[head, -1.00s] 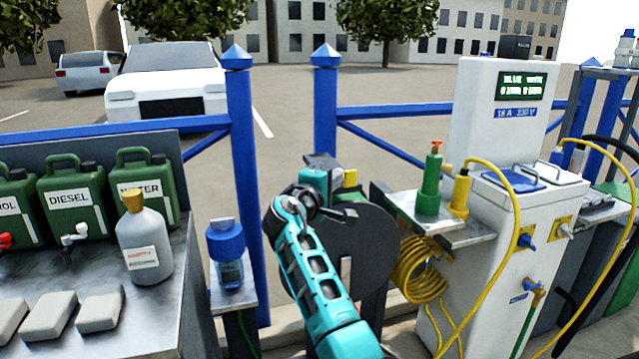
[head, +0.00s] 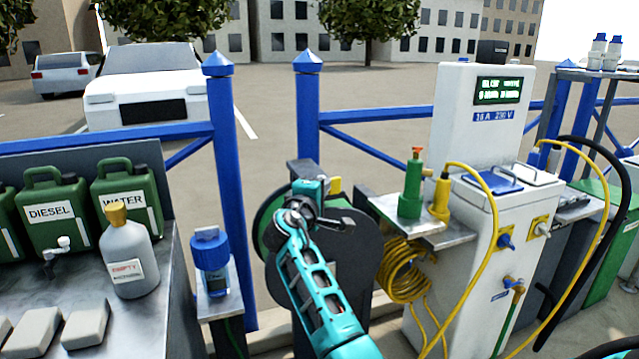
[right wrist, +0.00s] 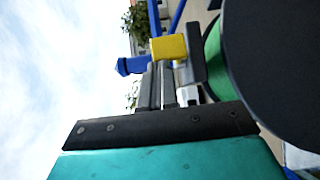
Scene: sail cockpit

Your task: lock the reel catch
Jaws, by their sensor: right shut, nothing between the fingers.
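The hose reel (head: 350,258) is a large dark disc with a green hose edge, standing between the blue posts and the white power pedestal. A yellow block (head: 335,185), which looks like the catch handle, sits at its top; the right wrist view shows it too (right wrist: 170,47). My right gripper (head: 308,188) is at the top of the reel, just left of the yellow block. In the right wrist view its fingers (right wrist: 160,75) are shut and empty, with their tips close to the yellow block. I cannot tell whether they touch it.
A blue-capped bottle (head: 211,262) stands left. A steel counter (head: 150,325) carries green cans and a grey bottle.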

